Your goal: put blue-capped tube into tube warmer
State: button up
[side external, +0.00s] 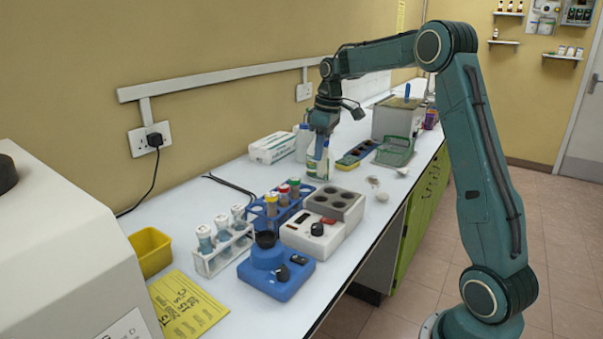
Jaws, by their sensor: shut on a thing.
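The tube warmer (320,218) is a pale box with a dark knob and a grey block with several round wells on top. The wells look empty. My gripper (320,150) points down over the bench beyond the warmer, apart from it. A blue rack (262,216) left of the warmer holds tubes with yellow and red caps. A white rack (212,263) nearer the camera holds several pale-capped tubes. No blue cap shows clearly in either rack.
A blue device (280,283) with a dark round top stands in front of the warmer. A yellow bin (150,252) and yellow sheet (188,305) lie left. A white box (271,148), wash bottle (303,142) and green stand (396,152) are farther back. Small pale dishes lie right of the gripper.

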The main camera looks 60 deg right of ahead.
aim_at(328, 140)
jog(key=shift+f, duration=0.15)
notch_tip(328, 140, down, 11)
dwell(1.3)
jog(key=o, duration=1)
jog(key=shift+o, duration=0.2)
jog(key=r, duration=0.4)
jog(key=s+r, duration=0.1)
jog(key=r, duration=0.8)
jog(key=shift+s+d+r, duration=0.15)
jog(key=shift+s+r, duration=0.1)
jog(key=shift+r, duration=0.25)
